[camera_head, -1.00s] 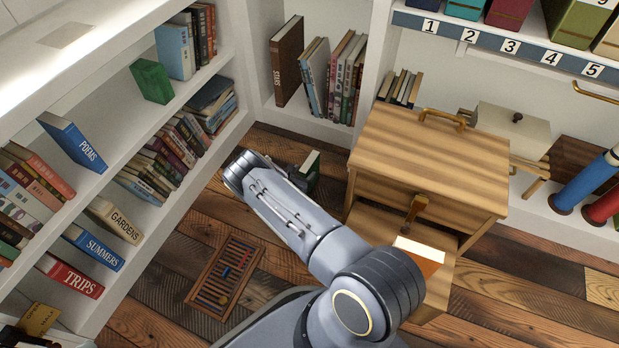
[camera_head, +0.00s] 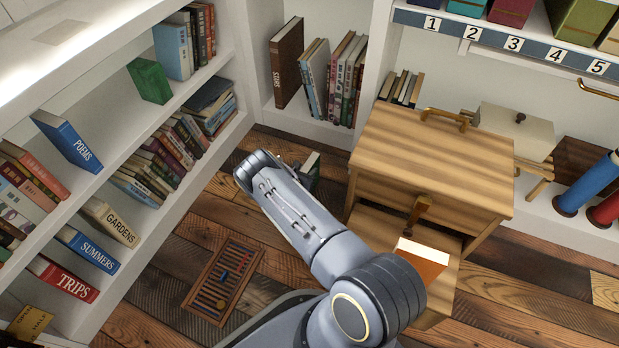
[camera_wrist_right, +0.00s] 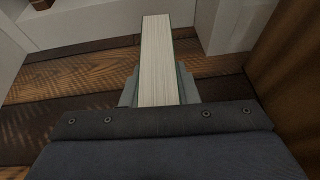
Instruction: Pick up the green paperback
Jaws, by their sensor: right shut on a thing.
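The green paperback (camera_wrist_right: 156,62) is in the right wrist view, with its pale page block towards the camera and thin green cover edges at the sides. My right gripper (camera_wrist_right: 158,93) is shut on it, a finger on either side. In the head view the dark green book (camera_head: 311,167) shows partly behind my right forearm and wrist, beside the wooden cabinet. I cannot tell whether it touches the floor. My left gripper is not in view.
A wooden cabinet (camera_head: 430,160) with an open drawer stands right of my right arm. White bookshelves (camera_head: 130,85) line the left, holding another green book (camera_head: 149,81). An abacus-like frame (camera_head: 224,279) lies on the plank floor.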

